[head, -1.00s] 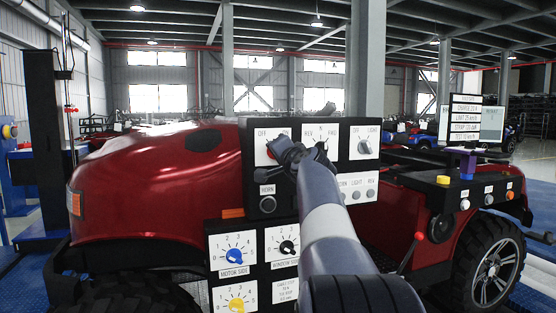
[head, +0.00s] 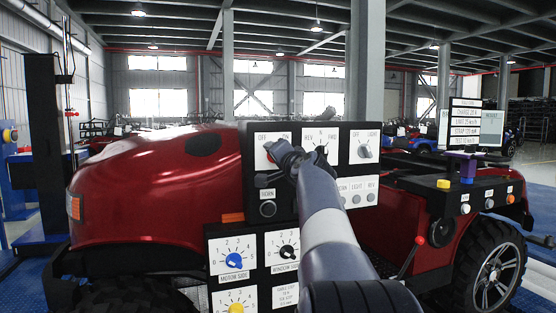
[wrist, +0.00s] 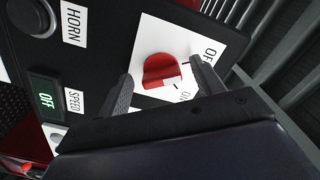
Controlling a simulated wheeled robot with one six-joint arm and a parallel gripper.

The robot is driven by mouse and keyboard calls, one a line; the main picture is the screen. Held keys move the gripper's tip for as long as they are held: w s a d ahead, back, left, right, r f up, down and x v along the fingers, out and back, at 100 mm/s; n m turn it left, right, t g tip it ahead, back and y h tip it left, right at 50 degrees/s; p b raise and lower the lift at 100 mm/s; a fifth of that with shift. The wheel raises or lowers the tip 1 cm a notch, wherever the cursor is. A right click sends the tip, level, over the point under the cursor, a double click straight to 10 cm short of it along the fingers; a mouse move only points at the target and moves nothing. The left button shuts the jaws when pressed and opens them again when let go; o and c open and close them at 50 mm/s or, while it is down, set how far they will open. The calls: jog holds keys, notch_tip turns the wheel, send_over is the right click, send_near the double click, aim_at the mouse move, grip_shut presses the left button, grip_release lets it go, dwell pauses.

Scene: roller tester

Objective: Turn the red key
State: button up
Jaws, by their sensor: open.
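The red key (wrist: 160,69) sits on a white plate (wrist: 151,40) marked OFF and ON, on the black control panel. It has a white mark at its edge near the ON lettering. My gripper (wrist: 162,72) is open, with one finger on each side of the key. I see a gap on both sides, and cannot tell the depth. In the head view my gripper (head: 285,154) is in front of the OFF/ON plate (head: 263,139) at the panel's upper left and hides most of the key.
Close by are the HORN button (head: 268,209), the REV/FWD selector (head: 321,152) and the LIGHT knob (head: 365,151). A lower box has a blue knob (head: 234,261) and a yellow knob (head: 236,309). The red vehicle (head: 150,185) stands behind the panel.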

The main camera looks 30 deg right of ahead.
jog(key=shift+s, duration=0.1)
jog(key=b+v, duration=0.3)
jog(key=v, duration=0.7)
jog(key=shift+s, duration=0.3)
jog(key=p+x, duration=0.3)
jog(key=x, duration=0.7)
jog(key=shift+w, duration=0.4)
jog(key=shift+s+f, duration=0.1)
